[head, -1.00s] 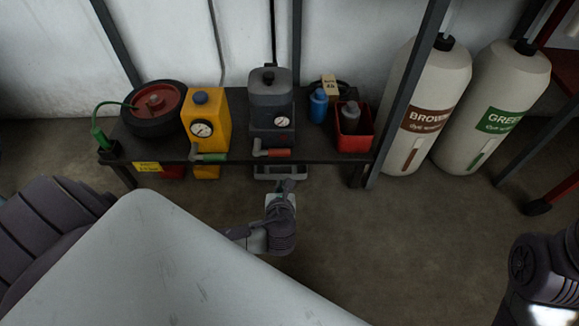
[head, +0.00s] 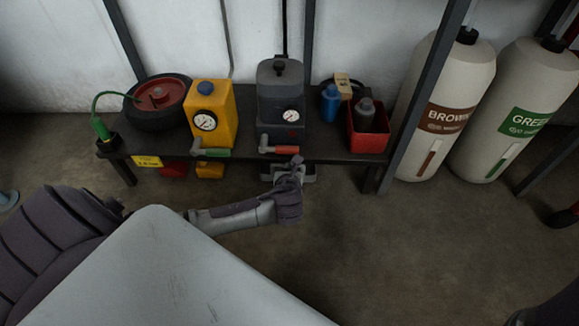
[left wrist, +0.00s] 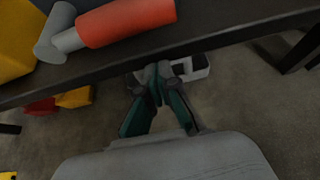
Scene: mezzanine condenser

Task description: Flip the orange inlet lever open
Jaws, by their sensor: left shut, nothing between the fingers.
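The orange inlet lever (head: 285,150) is on the front of the dark grey unit (head: 285,105), its handle lying level and pointing right. In the left wrist view the orange lever (left wrist: 125,22) is large at the upper left, just over the bench edge. My left gripper (head: 297,162) is just in front of and below the lever's right end. In the left wrist view my left gripper (left wrist: 161,75) is shut and empty, with its tips at the bench edge and apart from the lever. My right gripper is out of view.
A yellow unit (head: 210,110) with a green lever (head: 213,153) stands left of the grey unit. A red bin (head: 368,138) with bottles is on the right of the dark bench (head: 335,150). A grey tray sits below the edge. A bench post and tall tanks (head: 440,110) stand right.

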